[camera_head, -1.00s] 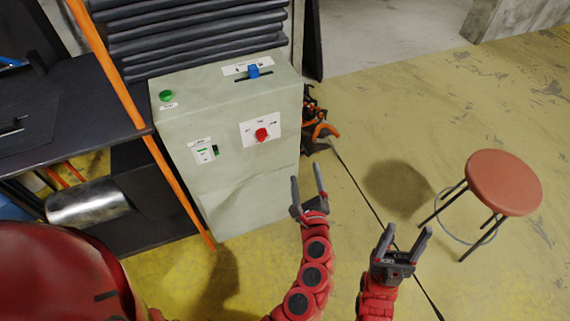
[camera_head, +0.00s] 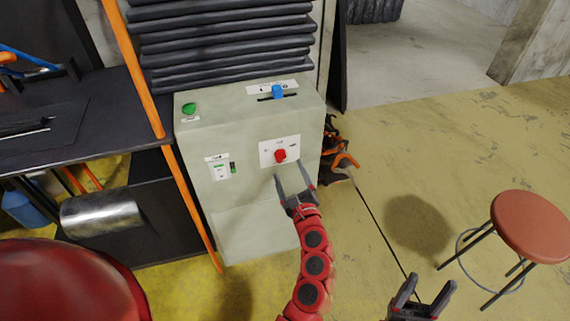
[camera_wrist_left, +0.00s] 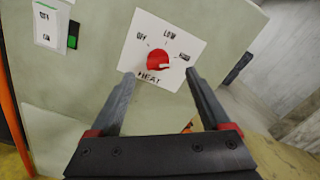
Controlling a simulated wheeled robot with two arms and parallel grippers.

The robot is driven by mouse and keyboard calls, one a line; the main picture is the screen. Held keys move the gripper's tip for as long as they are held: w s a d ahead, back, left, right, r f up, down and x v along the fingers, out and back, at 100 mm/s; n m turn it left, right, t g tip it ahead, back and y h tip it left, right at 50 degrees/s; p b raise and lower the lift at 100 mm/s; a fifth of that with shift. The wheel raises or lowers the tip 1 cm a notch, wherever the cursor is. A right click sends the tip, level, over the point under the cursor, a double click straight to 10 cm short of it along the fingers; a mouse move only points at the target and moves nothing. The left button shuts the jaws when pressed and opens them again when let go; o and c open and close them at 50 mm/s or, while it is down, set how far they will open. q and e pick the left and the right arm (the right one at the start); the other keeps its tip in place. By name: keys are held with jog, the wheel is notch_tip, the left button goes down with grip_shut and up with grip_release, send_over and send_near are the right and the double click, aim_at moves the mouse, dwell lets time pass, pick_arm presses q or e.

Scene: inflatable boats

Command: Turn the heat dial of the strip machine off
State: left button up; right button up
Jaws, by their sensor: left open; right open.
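The strip machine (camera_head: 240,187) is a pale green cabinet. Its red heat dial (camera_head: 280,156) sits on a white plate on the front. In the left wrist view the dial (camera_wrist_left: 158,60) is labelled HEAT, with OFF, LOW and a third mark at the right that I cannot read well. A white mark on the dial seems to lie on its right side. My left gripper (camera_head: 293,184) is open and empty just below and in front of the dial, its fingers apart on either side in the wrist view, not touching it. My right gripper (camera_head: 422,295) is open and empty at lower right.
A blue slider (camera_head: 277,92) and a green button (camera_head: 189,109) are on the machine's top. A switch (camera_head: 220,170) sits left of the dial plate. An orange post (camera_head: 192,210) stands at the machine's left edge. A red stool (camera_head: 530,225) stands at right on open floor.

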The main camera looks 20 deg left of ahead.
aim_at(284, 160)
pick_arm(q)
jog(key=shift+x, duration=2.35)
jog(key=shift+c, duration=0.2)
grip_shut()
